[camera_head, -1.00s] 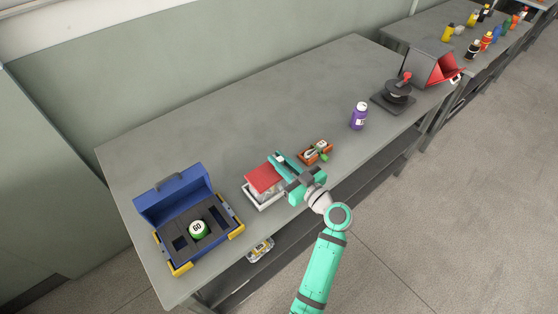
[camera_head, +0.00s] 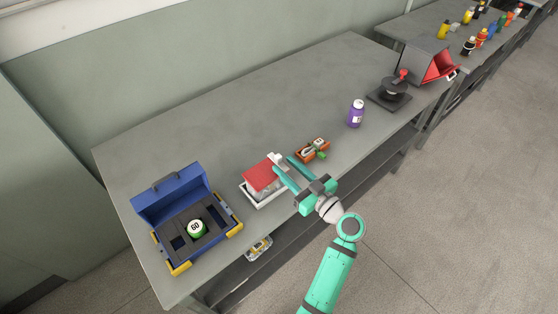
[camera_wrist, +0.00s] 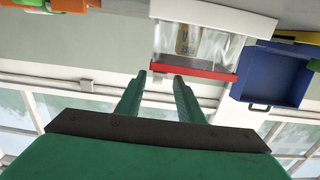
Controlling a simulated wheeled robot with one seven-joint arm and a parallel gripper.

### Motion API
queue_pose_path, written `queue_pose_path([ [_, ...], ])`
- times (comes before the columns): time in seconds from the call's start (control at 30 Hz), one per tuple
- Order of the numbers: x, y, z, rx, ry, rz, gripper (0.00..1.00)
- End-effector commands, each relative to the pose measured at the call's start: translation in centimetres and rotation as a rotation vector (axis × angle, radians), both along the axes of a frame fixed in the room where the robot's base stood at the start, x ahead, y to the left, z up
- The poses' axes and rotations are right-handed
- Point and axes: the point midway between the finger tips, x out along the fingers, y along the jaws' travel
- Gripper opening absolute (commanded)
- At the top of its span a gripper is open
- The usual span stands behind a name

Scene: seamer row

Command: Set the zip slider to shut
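A clear bag with a red top band (camera_head: 262,176) stands in a white tray (camera_head: 263,203) near the bench's front edge. The bag also shows in the wrist view (camera_wrist: 205,45), with its red band (camera_wrist: 200,72) facing my fingers. A small white piece (camera_head: 276,157) sits at the right end of the red band and looks like the zip slider; its exact setting cannot be told. My gripper (camera_head: 283,164) is open, its two green fingers apart and pointing at that end of the band. In the wrist view the fingertips (camera_wrist: 160,77) are apart, with nothing clearly held between them.
An orange tray (camera_head: 312,149) with small items lies just right of my fingers. A blue case (camera_head: 172,205) holding a green-white item stands at left. A purple can (camera_head: 356,113) and a black device (camera_head: 390,94) stand to the right. The bench's back is clear.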

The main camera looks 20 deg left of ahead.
Motion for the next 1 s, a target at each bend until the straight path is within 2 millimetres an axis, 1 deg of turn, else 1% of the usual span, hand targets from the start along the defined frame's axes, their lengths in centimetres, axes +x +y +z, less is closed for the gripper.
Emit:
queue_pose_path([
  [0.03,-0.4,-1.0,0.0,-0.001,0.0,-0.004,0.34],
  [0.2,-1.8,-3.5,0.0,-0.001,0.0,-0.003,0.34],
  [0.4,-2.6,-5.0,0.0,0.0,-0.001,-0.002,0.34],
  [0.53,-2.8,-5.3,0.0,0.0,-0.001,-0.001,0.34],
  [1.0,-2.8,-5.2,0.0,0.0,-0.001,0.0,0.34],
])
